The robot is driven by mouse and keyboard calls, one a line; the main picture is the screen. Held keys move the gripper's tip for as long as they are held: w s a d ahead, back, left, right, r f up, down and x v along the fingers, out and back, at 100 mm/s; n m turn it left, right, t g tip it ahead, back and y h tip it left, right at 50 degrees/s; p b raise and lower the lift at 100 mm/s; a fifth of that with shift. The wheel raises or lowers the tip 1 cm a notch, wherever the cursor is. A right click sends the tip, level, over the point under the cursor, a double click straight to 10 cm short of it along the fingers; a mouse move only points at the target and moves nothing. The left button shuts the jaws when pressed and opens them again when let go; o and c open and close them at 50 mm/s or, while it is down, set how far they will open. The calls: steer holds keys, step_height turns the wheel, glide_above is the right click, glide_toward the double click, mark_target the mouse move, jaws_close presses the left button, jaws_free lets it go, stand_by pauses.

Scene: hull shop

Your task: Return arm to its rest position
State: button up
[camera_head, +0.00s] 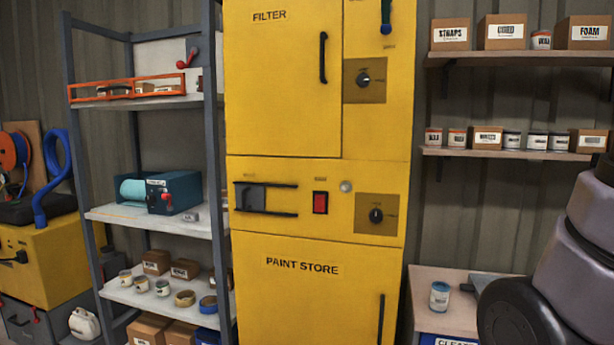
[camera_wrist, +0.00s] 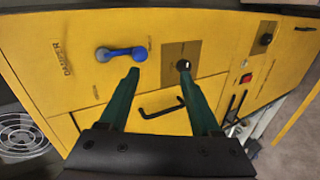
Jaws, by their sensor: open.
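My gripper (camera_wrist: 160,73) shows in the wrist view with two green fingers spread apart and nothing between them. It points at a yellow cabinet front (camera_wrist: 108,25). That front carries a blue handle (camera_wrist: 121,54), a black knob (camera_wrist: 183,65) and a black bar handle (camera_wrist: 160,108). I cannot tell whether the fingers touch the front. In the head view, grey rounded links of my arm (camera_head: 572,255) fill the lower right. My gripper is outside that view.
A tall yellow cabinet (camera_head: 285,195) marked FILTER and PAINT STORE stands in the middle, doors shut. A grey shelf rack (camera_head: 150,218) with tins and boxes stands left. Wall shelves (camera_head: 520,58) hang right. A bench (camera_head: 455,315) with a blue tin (camera_head: 439,297) lies beside my arm.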

steer(key=s+d+f+m+g+y, duration=0.1)
steer(key=s+f+m, duration=0.4)
steer(key=f, duration=0.6)
steer(key=s+d+f+m+g+y, duration=0.2)
steer(key=s+f+m, duration=0.4)
steer(key=f, duration=0.6)
steer(key=s+d+f+m+g+y, duration=0.1)
steer(key=s+f+m, duration=0.5)
steer(key=f, duration=0.6)
steer(key=shift+d+m+g+y, duration=0.25)
steer(key=shift+g+y, duration=0.25)
steer(key=shift+y, duration=0.5)
steer(key=shift+f, duration=0.1)
